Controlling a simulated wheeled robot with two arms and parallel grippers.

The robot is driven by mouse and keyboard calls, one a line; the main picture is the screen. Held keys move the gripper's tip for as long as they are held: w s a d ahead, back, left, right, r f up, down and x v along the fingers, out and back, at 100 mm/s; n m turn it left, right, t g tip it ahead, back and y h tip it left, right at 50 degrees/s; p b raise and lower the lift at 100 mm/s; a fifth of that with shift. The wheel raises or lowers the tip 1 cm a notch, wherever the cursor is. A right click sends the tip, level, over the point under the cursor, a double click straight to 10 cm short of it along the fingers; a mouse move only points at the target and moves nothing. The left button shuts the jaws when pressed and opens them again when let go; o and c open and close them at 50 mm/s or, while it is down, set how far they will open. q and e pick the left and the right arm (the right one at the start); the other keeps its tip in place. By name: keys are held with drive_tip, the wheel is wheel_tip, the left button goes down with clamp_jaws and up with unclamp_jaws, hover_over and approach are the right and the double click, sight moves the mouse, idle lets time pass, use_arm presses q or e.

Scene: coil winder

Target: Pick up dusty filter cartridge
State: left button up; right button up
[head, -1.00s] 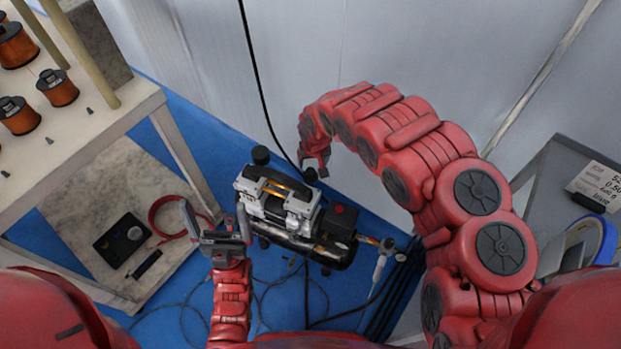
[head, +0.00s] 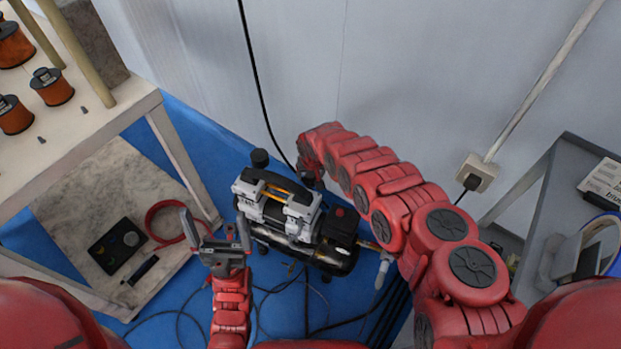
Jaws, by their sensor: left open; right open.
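The compressor (head: 283,215) stands on the blue floor, with silver heads and a black tank. A black round cap (head: 260,158) sits at its back left, and this may be the filter cartridge; I cannot tell if it is dusty. A second dark piece at the back right is partly covered by my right arm. My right gripper (head: 311,176) is at that back right side, open but mostly hidden by its own arm. My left gripper (head: 217,228) is open and empty, left of the compressor and nearer to me.
A bench with copper spools (head: 50,86) stands at left, over a lower shelf (head: 90,190) with a red cable coil (head: 165,222) and a black box (head: 117,246). A grey cart (head: 560,200) is at right. Cables lie on the floor; the wall is close behind.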

drive_tip(key=shift+w, duration=0.1)
clamp_jaws()
idle(0.4)
